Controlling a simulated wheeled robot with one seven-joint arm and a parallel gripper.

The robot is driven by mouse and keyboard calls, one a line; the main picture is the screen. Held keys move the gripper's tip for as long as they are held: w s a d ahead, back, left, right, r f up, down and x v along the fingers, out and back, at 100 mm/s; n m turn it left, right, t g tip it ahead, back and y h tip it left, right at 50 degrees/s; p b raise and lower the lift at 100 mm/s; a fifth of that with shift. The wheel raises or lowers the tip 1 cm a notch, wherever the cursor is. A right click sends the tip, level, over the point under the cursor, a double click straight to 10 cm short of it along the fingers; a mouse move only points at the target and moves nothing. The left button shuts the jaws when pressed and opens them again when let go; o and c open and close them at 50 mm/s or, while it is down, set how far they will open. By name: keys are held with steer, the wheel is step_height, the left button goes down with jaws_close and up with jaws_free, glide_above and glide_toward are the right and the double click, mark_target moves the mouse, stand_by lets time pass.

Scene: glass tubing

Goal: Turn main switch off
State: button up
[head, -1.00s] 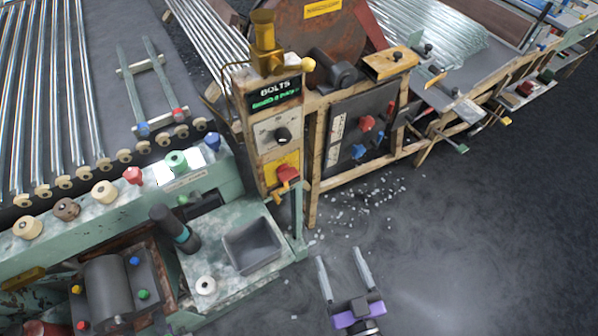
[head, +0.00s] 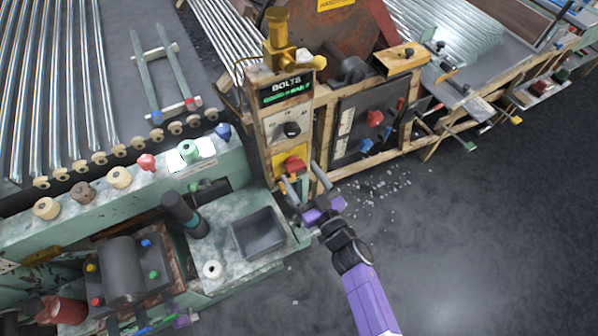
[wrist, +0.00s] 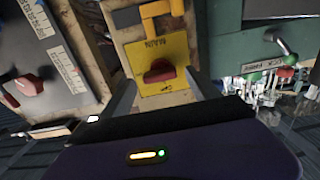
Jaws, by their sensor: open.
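The main switch is a red knob (head: 294,164) on a yellow plate (head: 279,160), low on the narrow panel marked BOLTS. In the wrist view the red knob (wrist: 159,72) sits in the middle of the yellow plate (wrist: 150,47), which reads MAIN upside down. The knob's bar lies roughly crosswise in that picture, and a small OFF-like mark shows beside it. My purple gripper (head: 301,175) is open just in front of the panel. In the wrist view the knob appears between the fingers of my gripper (wrist: 160,82). I cannot tell whether they touch it.
Above the switch are a black dial (head: 291,129) and a green-lit display (head: 286,90). A dark panel with red and blue knobs (head: 375,118) stands to the right. A green machine with a grey tray (head: 258,232) is at left. Open floor lies at lower right.

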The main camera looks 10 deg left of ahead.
steer(key=shift+x, duration=1)
steer(key=shift+c, duration=0.2)
steer(key=c, duration=1.3)
